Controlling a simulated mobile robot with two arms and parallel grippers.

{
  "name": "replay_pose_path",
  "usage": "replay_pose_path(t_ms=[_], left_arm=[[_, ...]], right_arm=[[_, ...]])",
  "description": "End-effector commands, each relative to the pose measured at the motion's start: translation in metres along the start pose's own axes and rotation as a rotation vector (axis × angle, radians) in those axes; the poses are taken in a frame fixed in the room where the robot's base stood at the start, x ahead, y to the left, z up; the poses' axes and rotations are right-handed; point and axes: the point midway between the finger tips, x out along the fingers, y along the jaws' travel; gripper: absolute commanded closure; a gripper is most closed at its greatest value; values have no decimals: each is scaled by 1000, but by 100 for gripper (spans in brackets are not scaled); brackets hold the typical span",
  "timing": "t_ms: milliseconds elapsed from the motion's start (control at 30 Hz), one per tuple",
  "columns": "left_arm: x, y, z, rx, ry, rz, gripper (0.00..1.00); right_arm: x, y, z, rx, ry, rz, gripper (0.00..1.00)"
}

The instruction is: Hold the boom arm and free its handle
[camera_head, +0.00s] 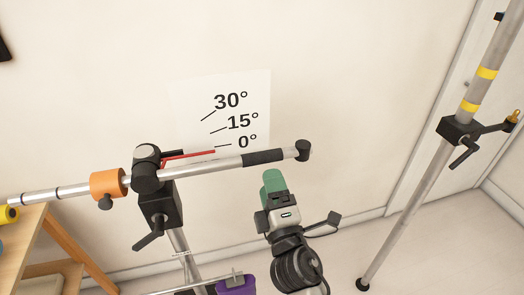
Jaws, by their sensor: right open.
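The boom arm (222,165) is a silver tube lying nearly level across a black pivot head (147,165) on a stand. It has a black grip sleeve (264,157) and a black end cap at its right end. An orange weight (107,184) sits on its left part. A black lever handle (150,234) sticks out from the block below the pivot. A red pointer (188,155) lies close to the 0° mark. My right gripper (298,219) is open and empty, below and right of the sleeve, apart from the boom in the picture. My left gripper is out of view.
A wall sheet (228,105) shows 30°, 15° and 0° marks behind the boom. Another pole (412,205) with yellow bands and a black clamp (462,130) stands at right. A wooden table (28,225) is at left. A purple object (236,286) shows at the bottom.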

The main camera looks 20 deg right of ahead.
Motion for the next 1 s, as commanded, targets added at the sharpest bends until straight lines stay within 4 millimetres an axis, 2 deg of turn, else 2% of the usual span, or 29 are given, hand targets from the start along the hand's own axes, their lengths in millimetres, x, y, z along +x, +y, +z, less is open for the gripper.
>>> replay_pose_path(t_ms=[200, 533, 733, 1000], left_arm=[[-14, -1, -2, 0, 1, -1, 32], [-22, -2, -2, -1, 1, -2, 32], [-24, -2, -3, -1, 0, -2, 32], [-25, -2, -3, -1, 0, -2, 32]], right_arm=[[28, 2, 0, 0, 0, 0, 35], [64, 1, 0, 0, 0, 1, 35], [76, 0, 0, 0, 0, 0, 35], [78, -1, 0, 0, 0, -1, 35]])
